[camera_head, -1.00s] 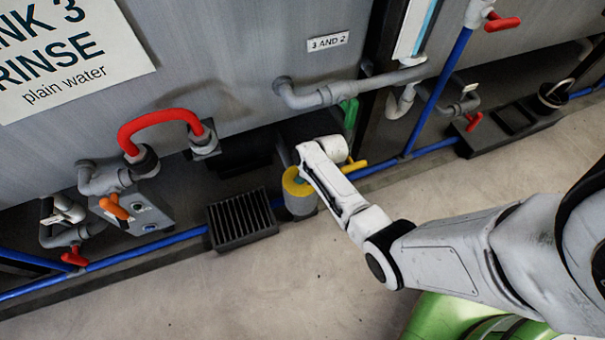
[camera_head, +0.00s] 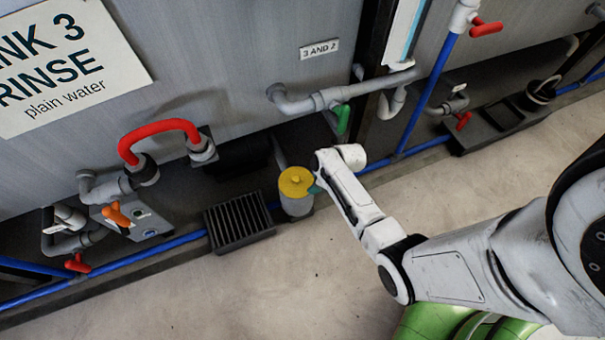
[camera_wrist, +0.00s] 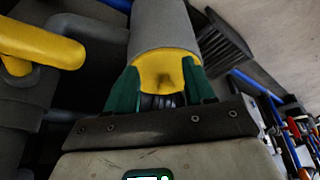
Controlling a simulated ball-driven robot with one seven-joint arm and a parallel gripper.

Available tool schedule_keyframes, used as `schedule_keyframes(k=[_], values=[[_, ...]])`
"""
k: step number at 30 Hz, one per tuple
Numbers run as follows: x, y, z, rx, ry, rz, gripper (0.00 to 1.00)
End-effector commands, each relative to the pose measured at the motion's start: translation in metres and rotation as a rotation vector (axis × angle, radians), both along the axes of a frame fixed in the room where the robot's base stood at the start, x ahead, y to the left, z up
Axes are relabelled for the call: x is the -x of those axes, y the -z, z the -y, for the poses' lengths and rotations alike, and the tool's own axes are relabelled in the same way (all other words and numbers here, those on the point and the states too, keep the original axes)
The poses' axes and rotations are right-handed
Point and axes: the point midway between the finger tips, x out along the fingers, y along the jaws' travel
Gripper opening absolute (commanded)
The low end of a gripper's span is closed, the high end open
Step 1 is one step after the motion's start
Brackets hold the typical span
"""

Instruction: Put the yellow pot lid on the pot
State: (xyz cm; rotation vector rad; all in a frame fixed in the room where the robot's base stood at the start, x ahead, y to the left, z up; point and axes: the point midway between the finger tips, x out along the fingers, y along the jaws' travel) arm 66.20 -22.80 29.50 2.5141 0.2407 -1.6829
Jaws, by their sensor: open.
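The yellow pot lid (camera_head: 296,181) lies on top of the grey pot (camera_head: 298,207) and looks level, covering its mouth. In the wrist view the lid (camera_wrist: 165,68) shows ahead of my palm, with the grey pot (camera_wrist: 163,27) beyond it. My gripper (camera_wrist: 160,90) is open, its green fingers apart on either side of the lid's near part in that view. In the head view my gripper (camera_head: 314,189) is just right of the lid, mostly hidden by my wrist. I cannot tell whether the fingers touch the lid.
A black slatted grate (camera_head: 238,222) is on the floor left of the pot. Blue pipe (camera_head: 150,248) runs along the tank base. A yellow valve handle (camera_wrist: 40,45) is near my gripper in the wrist view. Open floor (camera_head: 270,290) lies in front.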

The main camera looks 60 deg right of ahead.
Motion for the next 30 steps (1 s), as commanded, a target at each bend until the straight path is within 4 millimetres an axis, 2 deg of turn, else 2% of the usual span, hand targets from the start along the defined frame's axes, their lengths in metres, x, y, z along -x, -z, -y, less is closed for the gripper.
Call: schedule_keyframes(k=[1,3,7,13,17,20,23,27,30], values=[[0.012,-0.002,0.002,-0.002,0.002,-0.002,0.53],[0.025,-0.002,0.005,-0.001,0.004,0.0,0.53],[0.043,-0.001,0.008,-0.001,0.002,0.0,0.53],[0.055,-0.002,0.009,-0.002,-0.001,-0.001,0.53],[0.056,-0.013,-0.003,-0.008,-0.01,-0.026,0.53],[0.056,-0.037,-0.026,-0.019,-0.014,-0.071,0.53],[0.062,-0.072,-0.058,-0.023,0.0,-0.138,0.53],[0.08,-0.126,-0.099,-0.006,0.052,-0.218,0.53],[0.097,-0.163,-0.122,0.011,0.106,-0.259,0.53]])
